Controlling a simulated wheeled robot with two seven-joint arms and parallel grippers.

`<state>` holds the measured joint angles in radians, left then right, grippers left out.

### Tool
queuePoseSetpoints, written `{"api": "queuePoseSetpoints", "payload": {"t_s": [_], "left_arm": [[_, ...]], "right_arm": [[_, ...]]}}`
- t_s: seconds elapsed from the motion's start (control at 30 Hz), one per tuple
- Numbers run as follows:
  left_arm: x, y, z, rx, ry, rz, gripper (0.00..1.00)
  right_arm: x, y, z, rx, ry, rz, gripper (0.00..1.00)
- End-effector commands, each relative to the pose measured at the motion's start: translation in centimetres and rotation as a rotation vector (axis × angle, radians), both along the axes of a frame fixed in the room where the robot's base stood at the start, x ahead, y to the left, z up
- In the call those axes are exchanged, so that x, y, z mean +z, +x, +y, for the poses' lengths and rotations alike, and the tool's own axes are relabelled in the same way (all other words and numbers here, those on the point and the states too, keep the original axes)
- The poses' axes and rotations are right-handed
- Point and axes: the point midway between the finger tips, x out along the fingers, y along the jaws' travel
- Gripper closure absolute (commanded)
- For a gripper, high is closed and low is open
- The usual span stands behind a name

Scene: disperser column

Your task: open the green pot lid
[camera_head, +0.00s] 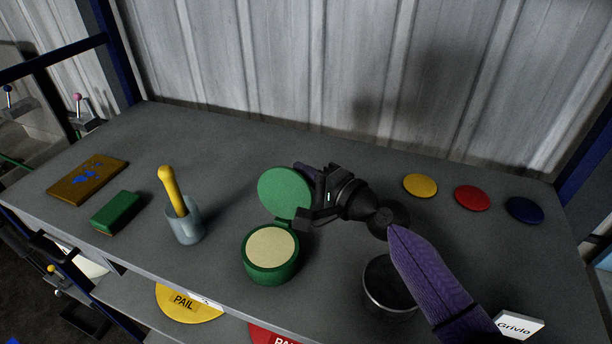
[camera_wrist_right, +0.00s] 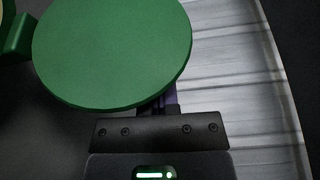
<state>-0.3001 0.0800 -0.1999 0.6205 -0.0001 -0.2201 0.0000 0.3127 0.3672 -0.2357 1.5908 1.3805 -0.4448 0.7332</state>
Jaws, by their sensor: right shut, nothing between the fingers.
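The green pot (camera_head: 270,268) stands on the grey bench, with a pale cream surface showing inside it. Its round green lid (camera_head: 284,189) is open, raised on the hinge at the pot's far edge and leaning back. The lid also fills the upper left of the right wrist view (camera_wrist_right: 112,50). My right gripper (camera_head: 304,171) is shut and empty at the lid's right and far side. Its fingers are partly hidden behind the lid, so I cannot tell whether they touch it. My left gripper is not in view.
A dark round metal container (camera_head: 388,285) stands beneath my right arm. A grey cup with a yellow-handled tool (camera_head: 185,223), a green block (camera_head: 117,212) and a brown board (camera_head: 88,180) lie left. Yellow (camera_head: 420,185), red (camera_head: 472,198) and blue discs (camera_head: 524,210) lie right.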

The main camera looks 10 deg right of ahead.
Motion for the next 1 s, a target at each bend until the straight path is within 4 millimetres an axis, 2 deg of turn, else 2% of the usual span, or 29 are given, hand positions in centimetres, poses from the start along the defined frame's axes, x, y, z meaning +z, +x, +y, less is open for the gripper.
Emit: {"api": "queuePoseSetpoints", "payload": {"t_s": [0.03,0.1,0.27,0.57,0.67,1.0], "left_arm": [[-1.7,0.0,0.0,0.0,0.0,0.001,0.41],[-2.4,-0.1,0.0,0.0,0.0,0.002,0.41],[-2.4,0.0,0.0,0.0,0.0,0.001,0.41],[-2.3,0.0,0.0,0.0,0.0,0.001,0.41],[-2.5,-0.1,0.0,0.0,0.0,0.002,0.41],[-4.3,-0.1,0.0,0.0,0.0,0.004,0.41]], "right_arm": [[-0.8,-0.2,0.1,0.001,-0.029,-0.043,1.0],[-0.4,-0.6,0.4,0.0,-0.071,-0.106,1.0],[0.5,-1.0,0.6,-0.001,-0.104,-0.155,1.0],[0.5,-1.3,0.4,-0.002,-0.102,-0.153,1.0],[0.3,-2.4,-0.4,-0.002,-0.105,-0.151,1.0],[-0.2,-8.1,-4.2,-0.002,-0.106,-0.151,1.0]]}}
